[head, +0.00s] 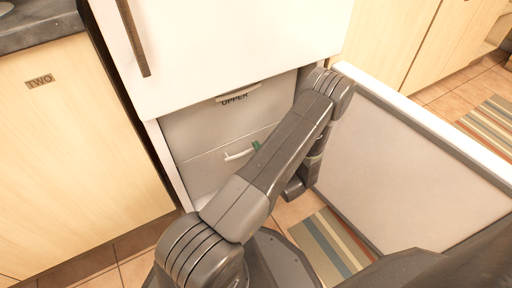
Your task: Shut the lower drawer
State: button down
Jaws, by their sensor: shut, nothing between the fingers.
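The lower drawer (205,173) is a pale grey front with a white bar handle (240,154), low in the open compartment of the white cabinet. My arm hides the right part of this drawer. The front looks close to flush with the drawer above; I cannot tell how far out it stands. My gripper (294,190) points down to the right of the drawer, beside the open door. It is shut and empty, apart from the handle; its fingertips are hard to make out.
The drawer labelled UPPER (205,115) sits above it. A white door (400,165) stands wide open on the right. A closed white door (225,45) is above. A wooden cupboard marked TWO (75,150) is at left. A striped mat (325,245) lies on the tiles.

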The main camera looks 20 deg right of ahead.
jog(key=s+d+p, duration=0.1)
jog(key=s+p, duration=0.2)
jog(key=s, duration=0.8)
jog(key=w, duration=0.4)
jog(key=w+b, duration=0.1)
jog(key=w, duration=0.4)
jog(key=w+a+b, duration=0.1)
jog(key=w, duration=0.3)
jog(key=shift+w+a, duration=0.1)
jog(key=shift+w, duration=0.3)
